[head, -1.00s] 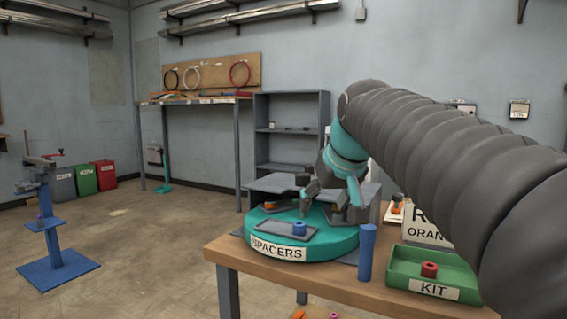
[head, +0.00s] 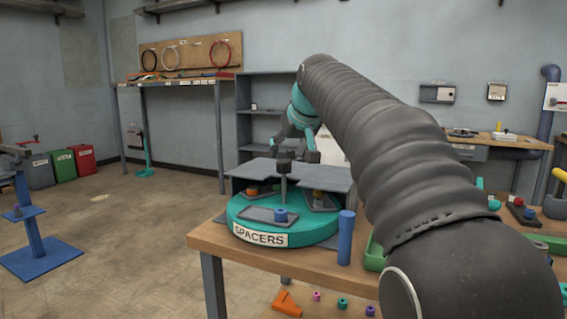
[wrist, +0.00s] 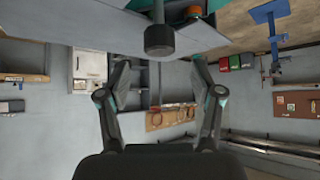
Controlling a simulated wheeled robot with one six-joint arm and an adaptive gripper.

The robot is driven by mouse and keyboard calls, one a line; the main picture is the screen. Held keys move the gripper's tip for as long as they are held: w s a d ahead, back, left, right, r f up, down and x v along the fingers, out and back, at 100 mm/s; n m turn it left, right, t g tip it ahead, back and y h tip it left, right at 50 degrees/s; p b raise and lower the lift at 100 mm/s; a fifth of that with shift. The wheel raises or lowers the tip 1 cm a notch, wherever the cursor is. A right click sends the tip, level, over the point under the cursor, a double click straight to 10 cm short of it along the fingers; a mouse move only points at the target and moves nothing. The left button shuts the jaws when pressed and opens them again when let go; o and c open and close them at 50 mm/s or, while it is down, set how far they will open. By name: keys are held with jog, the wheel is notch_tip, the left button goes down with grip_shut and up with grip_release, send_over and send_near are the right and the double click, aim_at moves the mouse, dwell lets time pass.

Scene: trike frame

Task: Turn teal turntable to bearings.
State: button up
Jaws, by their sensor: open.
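The teal turntable (head: 318,238) sits on the wooden table with its SPACERS label (head: 260,234) facing me. A dark knob on a post (head: 284,166) rises at its middle, between grey cover plates. The knob also shows in the wrist view (wrist: 160,40), ahead of the fingertips. A blue spacer (head: 281,215) lies on a grey pad at the front of the turntable; orange parts (head: 253,190) show partly under the covers. My gripper (wrist: 161,68) is open and empty. In the head view it is above and behind the turntable, apart from the knob, with its fingers partly hidden.
A blue upright post (head: 346,237) stands right of the turntable. A green tray (head: 374,254) is mostly hidden by my arm. Grey shelving (head: 243,122) stands behind. Several small parts lie lower down in front. The floor at left is open.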

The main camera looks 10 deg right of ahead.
aim_at(284, 161)
jog(key=x, duration=0.6)
grip_shut()
